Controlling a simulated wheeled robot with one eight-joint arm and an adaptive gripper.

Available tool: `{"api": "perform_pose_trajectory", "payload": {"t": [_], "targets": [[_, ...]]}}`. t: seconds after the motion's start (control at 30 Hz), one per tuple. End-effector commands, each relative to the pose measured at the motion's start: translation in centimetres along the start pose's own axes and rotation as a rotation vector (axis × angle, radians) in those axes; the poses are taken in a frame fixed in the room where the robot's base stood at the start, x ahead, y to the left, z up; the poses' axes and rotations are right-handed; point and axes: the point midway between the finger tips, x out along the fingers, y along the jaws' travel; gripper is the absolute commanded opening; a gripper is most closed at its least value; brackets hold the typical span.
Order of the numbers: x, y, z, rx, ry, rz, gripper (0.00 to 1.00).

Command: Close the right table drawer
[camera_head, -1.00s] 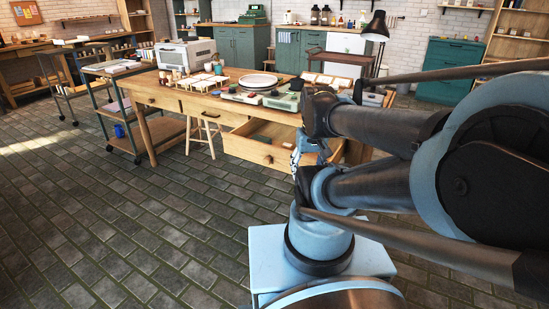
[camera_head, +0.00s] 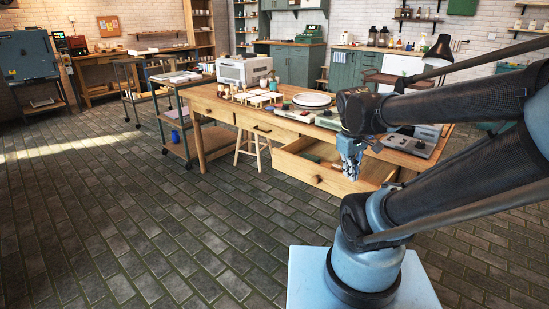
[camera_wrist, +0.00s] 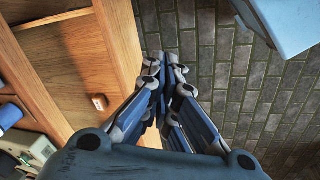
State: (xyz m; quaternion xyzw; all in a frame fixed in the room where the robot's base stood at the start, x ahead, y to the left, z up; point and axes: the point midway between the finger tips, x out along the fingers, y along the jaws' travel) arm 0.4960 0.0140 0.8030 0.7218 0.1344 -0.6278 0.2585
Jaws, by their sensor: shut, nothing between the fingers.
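The right table drawer (camera_head: 312,174) is a wooden drawer pulled out from the long worktable (camera_head: 224,110), with a small dark knob on its front. My gripper (camera_head: 350,174) hangs with its fingers down and shut, empty, overlapping the right part of the drawer front in the head view. In the wrist view my gripper (camera_wrist: 170,84) is close beside the outer side of the drawer's wooden front (camera_wrist: 122,45), over the floor. I cannot tell whether it touches the wood.
Plates (camera_head: 312,100) and tools cover the tabletop. The brick floor before the table is clear.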

Motion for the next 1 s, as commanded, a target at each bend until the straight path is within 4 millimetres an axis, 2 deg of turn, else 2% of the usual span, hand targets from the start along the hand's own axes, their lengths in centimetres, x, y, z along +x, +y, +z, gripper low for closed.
{"api": "perform_pose_trajectory", "payload": {"t": [0.03,0.27,0.57,0.77,1.0], "targets": [[-0.3,0.2,-1.2,-0.067,-0.006,0.014,0.00],[-1.2,0.5,-6.4,-0.382,-0.043,0.085,0.00],[-1.8,-0.9,-13.9,-0.782,-0.098,0.184,0.00],[-1.7,-3.3,-19.1,-1.042,-0.142,0.254,0.00],[-1.3,-7.6,-24.9,-1.343,-0.205,0.346,0.00]]}}
